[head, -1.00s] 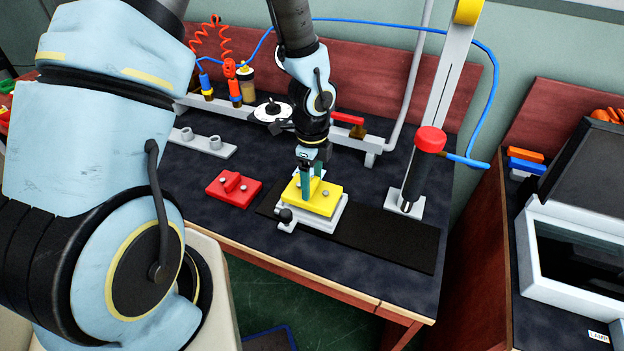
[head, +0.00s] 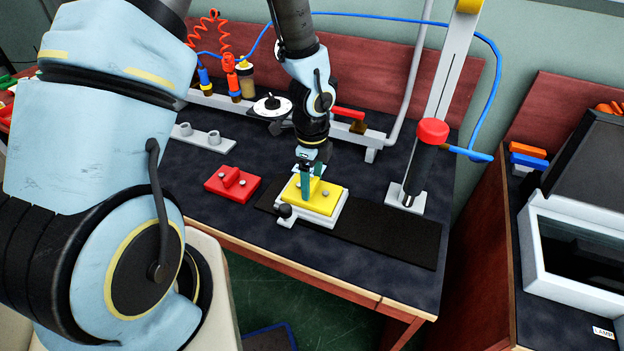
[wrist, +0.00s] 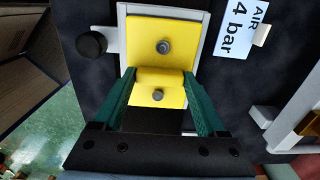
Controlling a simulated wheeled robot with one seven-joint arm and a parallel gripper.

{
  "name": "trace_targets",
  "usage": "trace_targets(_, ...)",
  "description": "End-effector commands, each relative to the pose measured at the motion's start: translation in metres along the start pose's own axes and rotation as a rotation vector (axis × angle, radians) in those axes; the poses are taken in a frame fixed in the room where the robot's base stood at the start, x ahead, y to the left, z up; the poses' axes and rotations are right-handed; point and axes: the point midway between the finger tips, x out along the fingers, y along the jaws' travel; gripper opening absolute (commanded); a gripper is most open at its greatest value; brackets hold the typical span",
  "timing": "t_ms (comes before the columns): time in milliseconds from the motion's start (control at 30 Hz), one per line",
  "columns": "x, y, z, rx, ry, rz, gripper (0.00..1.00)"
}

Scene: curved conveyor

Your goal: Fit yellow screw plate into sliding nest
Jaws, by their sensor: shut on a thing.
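The yellow screw plate (head: 321,199) has a raised rib and two grey screws. It also shows in the wrist view (wrist: 176,36). It lies in or on the white sliding nest (head: 333,220), whose pale rim also shows in the wrist view (wrist: 123,30). I cannot tell whether the plate is fully seated. The nest has a black knob (head: 285,211) at its left front corner. My gripper (head: 309,188) points down over the plate and is shut on its rib. In the wrist view its green fingers (wrist: 160,92) flank the rib.
A black track strip (head: 390,238) runs right from under the nest. A red plate (head: 232,183) lies on the table to the left. A tall post with a red-capped tool (head: 432,132) stands to the right. A grey rail (head: 370,142) with fittings runs behind.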

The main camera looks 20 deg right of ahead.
Motion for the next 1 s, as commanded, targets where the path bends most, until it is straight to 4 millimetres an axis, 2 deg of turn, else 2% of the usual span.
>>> trace_targets(167,0.005,0.0,0.0,0.0,0.0,0.0,0.0)
trace_targets(200,0.004,0.0,0.0,0.0,0.0,-0.001,0.78)
trace_targets(400,0.004,0.0,0.0,0.0,0.0,0.0,1.0)
trace_targets(633,0.004,0.0,0.0,0.0,0.0,0.0,1.0)
trace_targets(767,-0.004,-0.001,0.001,-0.002,0.0,-0.003,1.0)
trace_targets(1000,-0.047,-0.002,0.001,-0.004,0.0,-0.007,1.0)
